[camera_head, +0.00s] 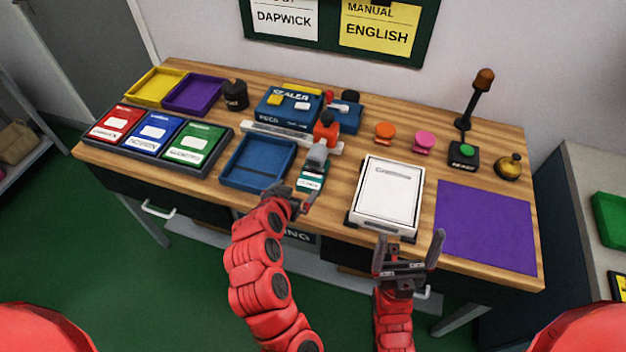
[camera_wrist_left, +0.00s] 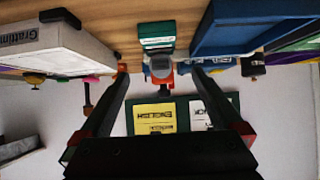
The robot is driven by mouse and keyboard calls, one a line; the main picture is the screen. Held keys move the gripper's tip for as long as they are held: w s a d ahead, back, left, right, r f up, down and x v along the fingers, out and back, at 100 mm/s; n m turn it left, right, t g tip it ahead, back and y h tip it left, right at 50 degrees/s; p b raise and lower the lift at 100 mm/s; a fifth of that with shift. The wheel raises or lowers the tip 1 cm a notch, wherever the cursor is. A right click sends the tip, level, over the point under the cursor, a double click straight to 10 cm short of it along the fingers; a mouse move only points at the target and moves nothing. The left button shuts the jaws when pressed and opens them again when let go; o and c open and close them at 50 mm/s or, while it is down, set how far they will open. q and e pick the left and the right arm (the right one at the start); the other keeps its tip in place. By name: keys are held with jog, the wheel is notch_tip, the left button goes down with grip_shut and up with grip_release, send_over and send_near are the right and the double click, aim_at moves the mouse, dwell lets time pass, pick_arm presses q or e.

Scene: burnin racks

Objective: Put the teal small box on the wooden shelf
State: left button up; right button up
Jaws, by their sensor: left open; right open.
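A teal small box (camera_head: 311,184) with a white label lies on the wooden workbench (camera_head: 338,190), right of the blue tray. In the left wrist view the teal box (camera_wrist_left: 157,33) is ahead, roughly centred between the open fingers. My left gripper (camera_head: 291,198) is open at the bench's front edge, close to the box; no grip on it shows. It also shows in the left wrist view (camera_wrist_left: 155,85). My right gripper (camera_head: 408,250) is open and empty in front of the white box. I cannot make out a separate wooden shelf.
The blue tray (camera_head: 232,177) is left of the teal box; the white box (camera_head: 389,190) is right of it. A grey-and-orange tool (camera_head: 317,155) stands just behind it. A purple mat (camera_head: 485,228) lies bare at right. Colored bins (camera_head: 159,137) line the left.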

pick_arm(q)
jog(key=b+x, duration=0.2)
jog(key=b, duration=0.1)
jog(key=b+x, duration=0.2)
jog(key=b, duration=0.1)
jog(key=shift+f, duration=0.4)
send_near(314, 170)
jog(key=shift+w+d+f+p, duration=0.2)
jog(key=shift+w+f+p, duration=0.2)
jog(key=shift+w+f, duration=0.65)
jog(key=shift+p+x, duration=0.5)
jog(key=shift+x, duration=2.85)
jog(key=shift+d, duration=0.15)
jog(key=shift+s, duration=0.1)
jog(key=shift+c, duration=0.2)
jog(key=c, duration=1.1)
jog(key=shift+r, duration=0.25)
jog(key=shift+c, duration=0.2)
